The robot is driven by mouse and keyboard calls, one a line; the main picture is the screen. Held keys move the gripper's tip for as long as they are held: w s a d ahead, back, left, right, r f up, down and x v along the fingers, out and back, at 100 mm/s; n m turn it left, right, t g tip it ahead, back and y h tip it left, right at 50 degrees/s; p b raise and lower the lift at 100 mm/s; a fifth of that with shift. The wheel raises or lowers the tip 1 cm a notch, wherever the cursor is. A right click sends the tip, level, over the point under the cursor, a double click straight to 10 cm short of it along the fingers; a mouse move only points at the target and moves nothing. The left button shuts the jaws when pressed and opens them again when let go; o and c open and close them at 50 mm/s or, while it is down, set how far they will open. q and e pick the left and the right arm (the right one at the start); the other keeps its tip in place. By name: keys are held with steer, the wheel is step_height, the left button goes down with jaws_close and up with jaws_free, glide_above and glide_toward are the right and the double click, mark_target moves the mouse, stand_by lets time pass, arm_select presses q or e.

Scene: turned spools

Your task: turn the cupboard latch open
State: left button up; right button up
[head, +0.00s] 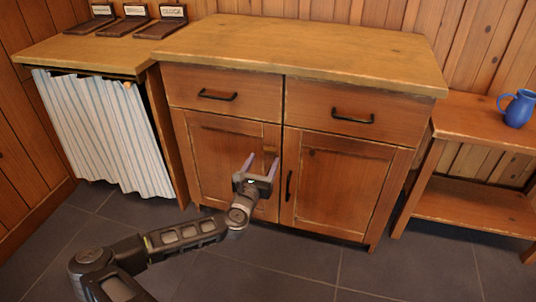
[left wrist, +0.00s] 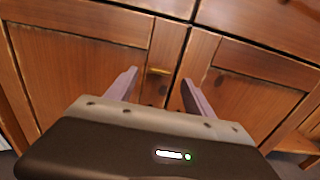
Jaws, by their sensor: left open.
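The wooden cupboard (head: 345,185) has two drawers above two shut doors. A small brass-coloured latch (left wrist: 159,71) lies about level near the upper inner edge of the left door (head: 205,150). In the head view the latch is hard to make out behind my fingers. My left gripper (head: 262,160) is in front of that door, fingers pointing at it. In the left wrist view its fingers (left wrist: 159,78) are spread apart, one on each side of the latch, with nothing held. I cannot tell how far the fingertips are from the door. My right gripper is not in view.
A black upright handle (head: 289,185) is on the right door, close to my left gripper. Black drawer handles (head: 352,117) stick out above. A striped curtain (head: 105,130) hangs at left. A blue jug (head: 518,110) stands on the right-hand shelf. The tiled floor in front is clear.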

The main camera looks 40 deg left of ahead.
mark_target(269, 151)
arm_select(q)
steer(key=b+x, duration=0.1)
steer(key=x, duration=0.4)
jaws_close()
stand_by(0.7)
